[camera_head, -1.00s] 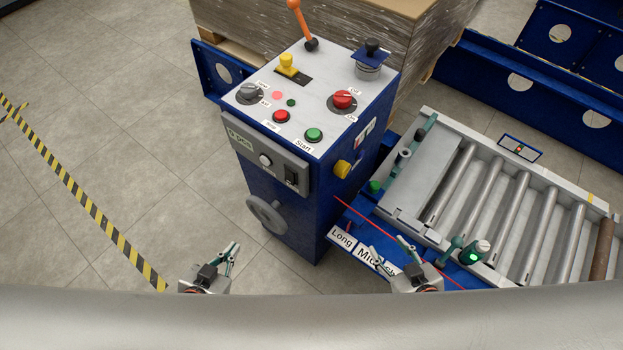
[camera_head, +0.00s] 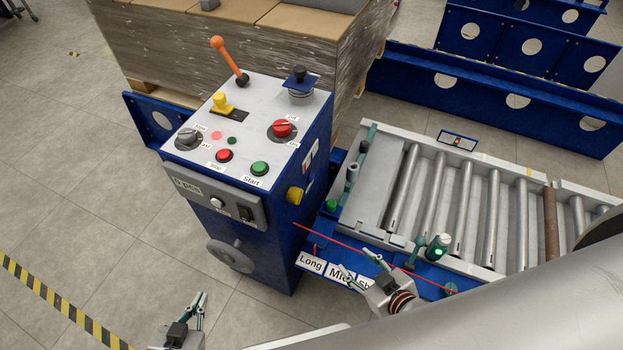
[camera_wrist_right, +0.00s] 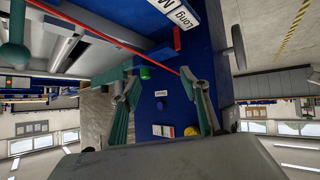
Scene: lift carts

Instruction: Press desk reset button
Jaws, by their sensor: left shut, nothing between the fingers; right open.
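The blue control desk (camera_head: 256,258) stands left of centre in the head view. Its light top carries a red Stop button (camera_head: 224,155), a green Start button (camera_head: 260,168) and a red selector (camera_head: 282,128). Its front panel holds a white round button (camera_head: 217,203) and a black switch (camera_head: 246,214). I cannot read which button is the reset. My left gripper (camera_head: 199,299) is shut and empty, low in front of the desk. My right gripper (camera_head: 358,268) is open, right of the desk near the Long and Mid labels. It also shows in the right wrist view (camera_wrist_right: 163,86), with fingers apart.
A roller conveyor (camera_head: 470,205) lies right of the desk, with a green-lit post (camera_head: 438,247) at its near edge. Wrapped pallet goods (camera_head: 240,50) stand behind. An orange lever (camera_head: 229,60) rises from the desk top. Floor at left is clear.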

